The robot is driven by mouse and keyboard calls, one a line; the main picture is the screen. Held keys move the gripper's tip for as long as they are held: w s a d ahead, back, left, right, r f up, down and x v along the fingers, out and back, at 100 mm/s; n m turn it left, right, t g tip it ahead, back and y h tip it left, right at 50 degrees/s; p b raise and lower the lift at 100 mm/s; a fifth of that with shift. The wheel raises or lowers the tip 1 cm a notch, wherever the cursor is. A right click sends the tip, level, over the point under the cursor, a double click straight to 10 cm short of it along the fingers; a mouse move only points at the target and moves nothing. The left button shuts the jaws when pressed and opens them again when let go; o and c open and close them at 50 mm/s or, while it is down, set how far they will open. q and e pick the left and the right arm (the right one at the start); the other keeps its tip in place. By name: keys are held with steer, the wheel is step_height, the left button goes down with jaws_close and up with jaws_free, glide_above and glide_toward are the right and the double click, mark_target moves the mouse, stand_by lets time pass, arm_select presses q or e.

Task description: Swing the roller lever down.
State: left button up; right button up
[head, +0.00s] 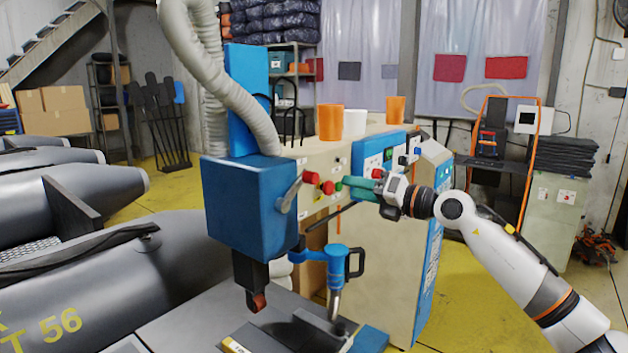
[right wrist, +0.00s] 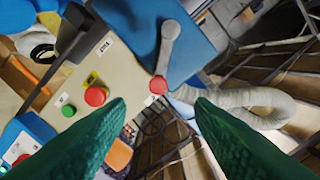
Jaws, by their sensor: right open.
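The roller lever (head: 292,192) is a short grey arm on the right side of a blue machine head (head: 245,210). It slants up and right from its pivot to a red knob (head: 311,177). In the right wrist view the grey lever (right wrist: 169,45) ends in the red knob (right wrist: 158,85), which shows between the fingertips and a little beyond them. My right gripper (head: 347,188) has green fingers, open and empty, just right of the knob and apart from it. A small orange-red roller (head: 258,302) hangs below the head. My left gripper is not in view.
A beige cabinet (head: 380,265) with red and green buttons stands close behind the fingers. A blue-handled tool (head: 325,256) stands below the lever. A grey hose (head: 205,60) rises above the head. Grey boats (head: 150,265) fill the left. Yellow floor is open at right.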

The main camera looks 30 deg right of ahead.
mark_target(316, 180)
steer(key=p+x, duration=0.6)
steer(key=x, duration=0.5)
steer(key=shift+w+d, duration=0.1)
steer(key=shift+w, duration=0.5)
steer(key=shift+a, duration=0.2)
steer(key=shift+f, duration=0.1)
jaws_close()
